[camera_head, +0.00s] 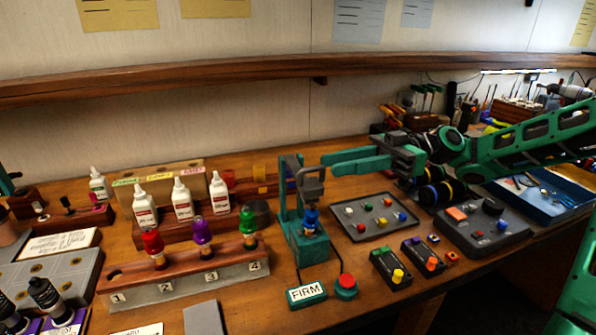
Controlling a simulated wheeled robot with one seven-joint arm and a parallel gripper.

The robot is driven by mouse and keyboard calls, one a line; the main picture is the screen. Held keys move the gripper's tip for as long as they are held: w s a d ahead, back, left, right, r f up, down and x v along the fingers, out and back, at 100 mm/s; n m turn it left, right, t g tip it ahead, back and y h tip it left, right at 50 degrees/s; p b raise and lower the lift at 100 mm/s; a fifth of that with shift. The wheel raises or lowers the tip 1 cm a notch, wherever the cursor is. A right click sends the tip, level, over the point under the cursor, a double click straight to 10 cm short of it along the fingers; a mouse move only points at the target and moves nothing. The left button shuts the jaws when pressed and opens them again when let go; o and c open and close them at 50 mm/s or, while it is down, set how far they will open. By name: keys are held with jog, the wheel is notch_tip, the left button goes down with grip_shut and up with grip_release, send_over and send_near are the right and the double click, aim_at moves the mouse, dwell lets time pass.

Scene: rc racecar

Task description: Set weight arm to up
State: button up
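A teal fixture (305,243) stands upright right of the numbered rack, with a blue figure-like piece (311,219) on it. A dark grey weight (311,184) is at its upper right side, which I take to be on the weight arm. The arm's exact angle is hard to make out. My gripper (327,163) reaches in from the right with its green fingers pointing left. The fingertips are close to the grey weight in the picture; I cannot tell whether they touch it. The fingers lie close together, and any gap between them is unclear. Nothing is visibly held.
A FIRM sign (306,293) and a red button (346,286) stand in front of the fixture. A dark tray (373,217) with small coloured pieces lies to its right. The numbered rack (185,278) and white bottles (182,200) are to its left. A wooden shelf (200,78) runs along the wall.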

aim_at(307, 170)
jog(key=x, duration=0.9)
jog(key=shift+a, duration=0.25)
jog(key=shift+s, duration=0.1)
jog(key=shift+c, duration=0.7)
